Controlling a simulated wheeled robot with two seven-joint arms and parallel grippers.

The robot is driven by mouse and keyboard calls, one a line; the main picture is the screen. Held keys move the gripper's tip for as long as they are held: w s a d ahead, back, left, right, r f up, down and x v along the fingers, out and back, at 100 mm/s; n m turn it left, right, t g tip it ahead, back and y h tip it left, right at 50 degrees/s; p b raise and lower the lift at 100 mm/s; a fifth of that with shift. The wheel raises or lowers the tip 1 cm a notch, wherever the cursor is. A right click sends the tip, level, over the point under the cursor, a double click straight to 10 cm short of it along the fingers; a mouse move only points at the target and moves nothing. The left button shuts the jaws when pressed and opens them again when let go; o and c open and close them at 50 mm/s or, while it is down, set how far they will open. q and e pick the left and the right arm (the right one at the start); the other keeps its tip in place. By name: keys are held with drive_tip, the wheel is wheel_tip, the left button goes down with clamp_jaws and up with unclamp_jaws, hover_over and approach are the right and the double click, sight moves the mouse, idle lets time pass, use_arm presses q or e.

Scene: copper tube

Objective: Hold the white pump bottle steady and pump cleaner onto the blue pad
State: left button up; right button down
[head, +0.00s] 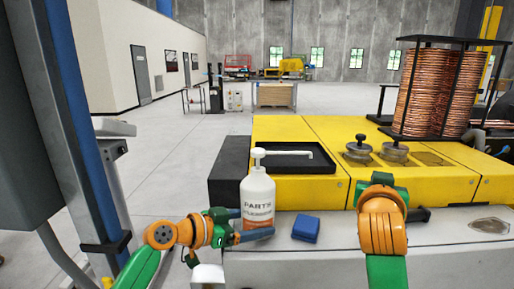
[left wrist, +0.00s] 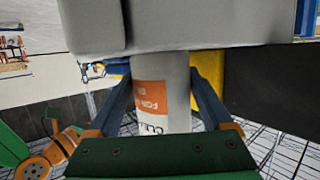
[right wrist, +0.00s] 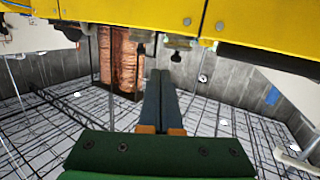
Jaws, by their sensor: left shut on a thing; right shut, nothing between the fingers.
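The white pump bottle (head: 257,196) stands upright on the light grey ledge, its nozzle pointing right. My left gripper (head: 258,224) is shut on its lower body; the left wrist view shows a finger on each side of the bottle (left wrist: 160,90) and its orange label. The blue pad (head: 306,229) lies on the ledge just right of the bottle, apart from it. My right gripper is shut and empty in the right wrist view (right wrist: 158,100); in the head view its fingers are mostly hidden behind my orange wrist, right of the pad.
A black tray (head: 290,168) sits on the yellow machine top (head: 285,130) behind the bottle. Two metal knobs (head: 358,148) stand right of the tray. A black rack of copper coils (head: 437,92) is at the back right. The ledge is clear between the pad and my right arm.

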use_arm(q)
drive_tip(key=shift+s+a, duration=0.1)
use_arm(e)
drive_tip(key=s+a+r+n+t+y, duration=0.1)
drive_tip(key=s+a+r+n+y, duration=0.1)
drive_tip(key=a, duration=0.6)
drive_tip(key=s+a+r+n+t+y, duration=0.2)
drive_tip(key=s+a+r+y, duration=0.1)
drive_tip(key=a, duration=0.6)
drive_tip(key=s+a+r+n+t+y, duration=0.2)
drive_tip(key=s+a+r+y, duration=0.1)
drive_tip(key=a, duration=0.5)
drive_tip(key=shift+s+a+r, duration=0.35)
drive_tip(key=shift+s+r, duration=0.25)
drive_tip(key=w, duration=0.3)
drive_tip(key=w+f, duration=0.1)
drive_tip(key=w, duration=0.5)
drive_tip(key=shift+w+f, duration=0.25)
drive_tip(key=shift+f, duration=0.05)
drive_tip(key=shift+s+f, duration=0.1)
drive_tip(key=shift+f, duration=0.3)
